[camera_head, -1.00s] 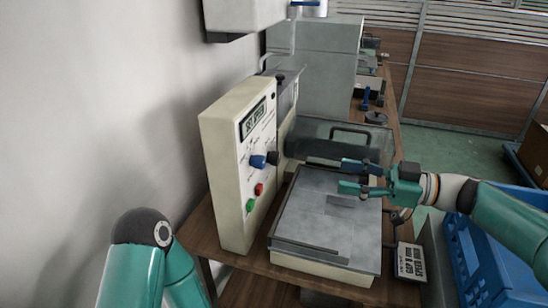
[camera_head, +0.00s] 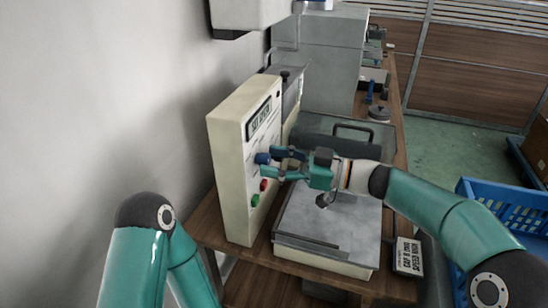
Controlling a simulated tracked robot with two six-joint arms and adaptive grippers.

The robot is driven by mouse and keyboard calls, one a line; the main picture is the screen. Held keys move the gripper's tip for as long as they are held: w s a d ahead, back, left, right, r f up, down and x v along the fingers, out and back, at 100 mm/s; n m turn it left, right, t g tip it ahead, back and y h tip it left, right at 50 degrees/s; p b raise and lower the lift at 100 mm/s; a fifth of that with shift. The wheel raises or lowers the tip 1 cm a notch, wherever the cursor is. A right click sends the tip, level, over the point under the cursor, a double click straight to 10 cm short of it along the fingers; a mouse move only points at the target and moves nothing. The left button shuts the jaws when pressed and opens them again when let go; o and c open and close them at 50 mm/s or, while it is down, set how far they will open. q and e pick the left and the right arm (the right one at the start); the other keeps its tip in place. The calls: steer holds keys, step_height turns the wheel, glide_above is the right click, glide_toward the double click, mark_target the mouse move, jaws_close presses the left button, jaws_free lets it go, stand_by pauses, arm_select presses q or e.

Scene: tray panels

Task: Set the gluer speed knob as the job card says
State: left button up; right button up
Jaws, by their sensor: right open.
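The cream gluer control panel (camera_head: 232,180) stands at the left of the machine, with a display (camera_head: 260,117) that appears to read "SET SPEED". A blue knob (camera_head: 262,158) is on its face; the black knob beside it is now largely hidden by my right gripper. My right gripper (camera_head: 272,163) is open, its fingers pointing left at the knobs, one above the other. I cannot tell whether they touch a knob. The job card (camera_head: 408,256) lies at the table's front right; its small print seems to mention a gap and a speed. My left gripper is out of view.
A red button (camera_head: 263,185) and a green button (camera_head: 255,200) sit below the knobs. The grey tray bed (camera_head: 325,225) lies under my right arm. A guard with a black handle (camera_head: 352,128) stands behind. A blue crate (camera_head: 505,205) is at right.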

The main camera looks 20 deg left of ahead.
steer(key=shift+a, duration=0.1)
steer(key=shift+c, duration=0.4)
jaws_close()
